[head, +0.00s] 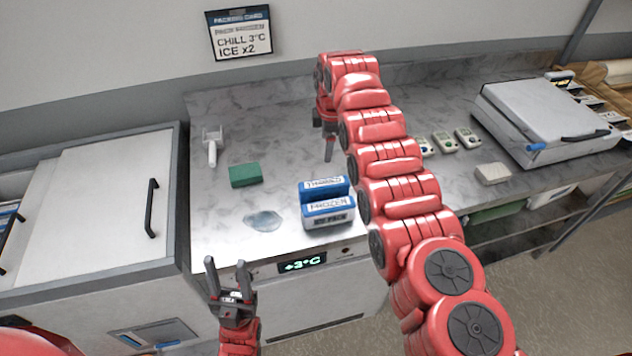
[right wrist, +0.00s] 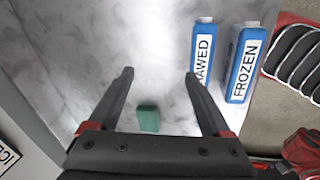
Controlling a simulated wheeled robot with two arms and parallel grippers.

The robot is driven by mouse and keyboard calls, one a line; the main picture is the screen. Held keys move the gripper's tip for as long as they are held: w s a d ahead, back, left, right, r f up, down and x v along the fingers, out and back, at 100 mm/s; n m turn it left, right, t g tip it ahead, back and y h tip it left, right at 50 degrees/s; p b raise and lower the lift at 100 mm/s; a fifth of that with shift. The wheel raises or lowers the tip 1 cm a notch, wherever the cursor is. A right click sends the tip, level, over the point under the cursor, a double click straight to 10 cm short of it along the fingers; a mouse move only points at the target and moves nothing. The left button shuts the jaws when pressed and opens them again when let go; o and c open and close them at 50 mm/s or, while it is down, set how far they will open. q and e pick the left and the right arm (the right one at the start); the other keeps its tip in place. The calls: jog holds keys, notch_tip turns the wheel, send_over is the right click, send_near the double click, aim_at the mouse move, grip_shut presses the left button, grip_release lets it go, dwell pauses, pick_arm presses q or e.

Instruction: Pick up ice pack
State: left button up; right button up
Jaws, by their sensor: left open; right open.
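Two blue-and-white ice packs stand side by side on the grey marbled counter. The one labelled FROZEN (head: 328,213) is nearer the front edge, and the one labelled THAWED (head: 324,189) is just behind it. In the right wrist view, the FROZEN pack (right wrist: 243,65) is at upper right, and the THAWED pack (right wrist: 204,42) is partly covered by a finger. My right gripper (head: 329,150) points down over the counter behind the packs, open, with nothing between its fingers (right wrist: 159,75). My left gripper (head: 227,263) is open and empty in front of the counter.
A green block (head: 245,175), a clear puddle-like patch (head: 263,221) and a white scoop (head: 212,145) are left of the packs. A closed white case (head: 545,112), small devices (head: 443,141) and a pale block (head: 492,173) are at right. A lidded chest (head: 95,200) stands left.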

jog(key=s+r+n+g, duration=0.2)
jog(key=s+r+g, duration=0.1)
jog(key=s+r, duration=0.15)
jog(key=b, duration=0.7)
send_over(324, 183)
jog(key=shift+h, duration=0.3)
jog(key=f, duration=0.8)
jog(key=shift+w+d, duration=0.2)
notch_tip(324, 183, down, 3)
jog(key=shift+s+a+f+p, duration=0.1)
jog(key=shift+f+p, duration=0.05)
jog(key=shift+p, duration=0.9)
jog(key=shift+f, duration=0.5)
jog(key=shift+a+f+p, duration=0.1)
jog(key=shift+f+p, duration=0.2)
jog(key=shift+p, duration=0.2)
jog(key=shift+f+p, duration=0.6)
jog(key=shift+f, duration=0.1)
notch_tip(324, 183, down, 3)
jog(key=shift+f+b, duration=0.15)
jog(key=shift+b, duration=0.2)
